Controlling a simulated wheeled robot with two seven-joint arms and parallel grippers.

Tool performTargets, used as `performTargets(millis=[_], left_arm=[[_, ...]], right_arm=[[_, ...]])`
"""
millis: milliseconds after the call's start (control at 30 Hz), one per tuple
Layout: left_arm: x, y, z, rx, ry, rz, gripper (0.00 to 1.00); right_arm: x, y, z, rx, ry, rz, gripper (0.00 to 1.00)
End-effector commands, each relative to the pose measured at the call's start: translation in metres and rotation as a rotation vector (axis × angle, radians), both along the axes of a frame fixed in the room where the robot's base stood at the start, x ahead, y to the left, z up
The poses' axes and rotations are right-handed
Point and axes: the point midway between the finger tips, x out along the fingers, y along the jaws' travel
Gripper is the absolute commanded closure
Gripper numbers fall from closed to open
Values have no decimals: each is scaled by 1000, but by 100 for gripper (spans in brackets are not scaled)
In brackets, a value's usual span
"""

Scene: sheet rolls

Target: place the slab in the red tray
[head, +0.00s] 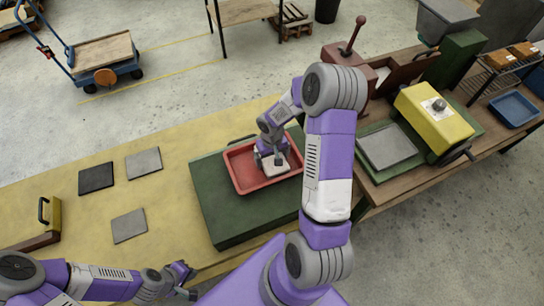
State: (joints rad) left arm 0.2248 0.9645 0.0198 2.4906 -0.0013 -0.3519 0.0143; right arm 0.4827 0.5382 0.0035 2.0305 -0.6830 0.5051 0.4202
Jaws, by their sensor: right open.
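The red tray (242,174) sits on a green block on the yellow table. A pale slab (283,173) lies inside the tray, partly hidden by my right gripper. My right gripper (270,162) points down at the slab with its fingers open; I cannot tell whether they touch it. My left gripper (187,281) is low at the front edge of the table, its fingers apart and empty, away from the tray.
A dark plate (96,178) and two grey plates (143,162) (129,225) lie flat on the left of the table. A yellow machine (433,117) stands on the right bench beside a grey plate (388,147). A blue tray (513,109) is farther right.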

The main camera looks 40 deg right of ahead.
Motion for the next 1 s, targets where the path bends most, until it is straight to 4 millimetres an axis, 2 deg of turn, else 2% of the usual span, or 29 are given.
performTargets(millis=[167, 400, 600, 800, 1000], left_arm=[[0, 0, 5, 0, 0, 0, 100], [0, 0, 9, 0, 0, 0, 100], [0, 0, 10, 0, 0, 0, 100], [0, 0, 11, 0, 0, 0, 100], [0, 0, 11, 0, 0, 0, 100]], right_arm=[[1, -1, 17, -2, -4, -2, 0], [1, 0, 70, -2, -6, -1, 0], [1, 0, 106, -1, -4, -1, 0], [0, 0, 122, 0, -1, 0, 0], [0, 0, 123, 1, 0, 0, 0]])
